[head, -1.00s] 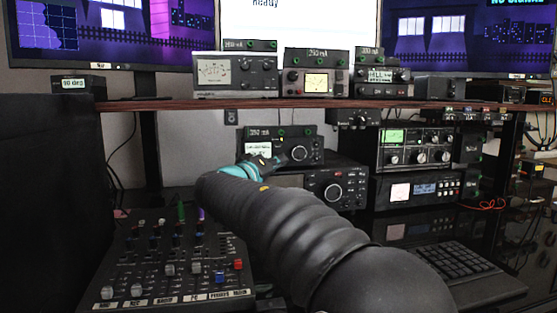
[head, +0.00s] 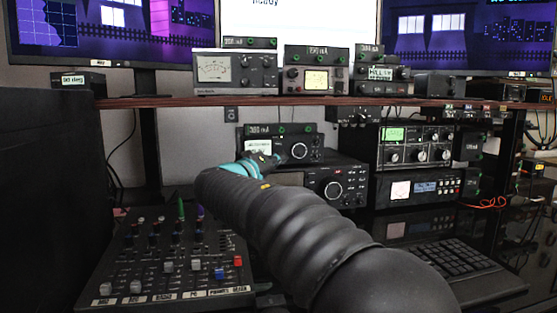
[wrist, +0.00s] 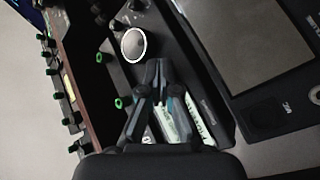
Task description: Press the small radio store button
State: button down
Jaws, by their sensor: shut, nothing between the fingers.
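In the head view, a small black radio-like unit (head: 299,152) with a pale lit display and a big knob stands behind my arm's end. My arm covers part of its left side. In the wrist view, my gripper (wrist: 160,66) has its fingertips together, with nothing between them. The tips are close to a black unit's front, beside a round knob with a white rim (wrist: 133,44). I cannot make out a store button, and cannot tell whether the fingertips touch the panel.
A brown shelf (head: 210,102) with several meters and boxes runs above. A larger radio (head: 345,188) stands below the small unit. A tuner (head: 418,148) and another radio (head: 425,188) are at the right. A mixer (head: 165,265) and a keyboard (head: 455,258) lie in front.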

jog(key=shift+s+d+b, duration=0.15)
jog(key=shift+s+b, duration=0.2)
jog(key=shift+s, duration=0.1)
jog(key=s+b, duration=0.2)
jog(key=s+d+b, duration=0.1)
jog(key=s+b, duration=0.1)
jog(key=shift+s+d, duration=0.2)
jog(key=shift+s, duration=0.2)
dwell(0.6)
